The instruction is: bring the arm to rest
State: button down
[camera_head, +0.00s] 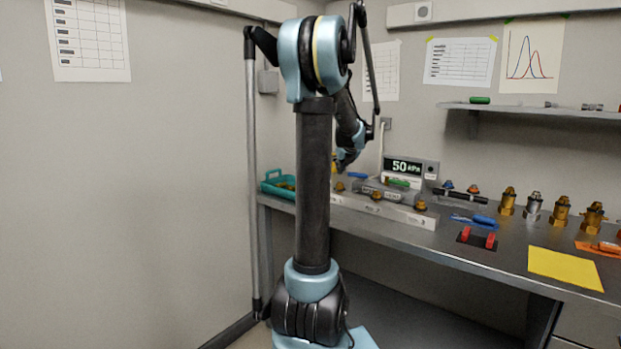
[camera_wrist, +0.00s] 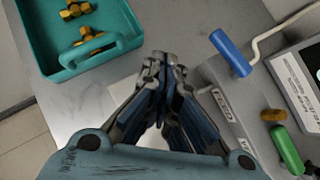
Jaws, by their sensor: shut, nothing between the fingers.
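My arm stands upright in the head view, folded over at the top with its end hanging down towards the bench. My gripper (camera_wrist: 162,62) is shut with nothing between its fingertips. In the wrist view it is above the bench, between a teal tray (camera_wrist: 142,35) and a grey device.
The teal tray, holding brass fittings (camera_wrist: 75,10), stands at the bench's left end. A blue-handled lever (camera_wrist: 231,53) and a green handle (camera_wrist: 288,150) are at right. A pressure display (camera_head: 405,167), brass valves (camera_head: 507,201) and a yellow sheet (camera_head: 565,268) are along the bench.

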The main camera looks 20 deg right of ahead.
jog(key=s+a+f+n+g+y, duration=0.1)
jog(key=s+a+f+n+g, duration=0.1)
jog(key=s+a+n, duration=0.85)
jog(key=s+a+f+n+g+y, duration=0.1)
jog(key=s+a+f+n, duration=0.2)
jog(key=s+a+n, duration=0.8)
jog(key=s+a+f+n+g, duration=0.1)
jog(key=s+a+f+n, duration=0.3)
jog(key=s, duration=0.3)
jog(key=s+a+f+n+g, duration=0.1)
jog(key=s+a+f+n, duration=0.3)
jog(key=s+f+n, duration=0.1)
jog(key=s+a+f+n+g+h, duration=0.1)
jog(key=s+a+f+n, duration=0.3)
jog(key=s+n, duration=0.3)
jog(key=shift+s+f+g, duration=0.4)
jog(key=shift+s, duration=0.4)
jog(key=shift+s, duration=0.1)
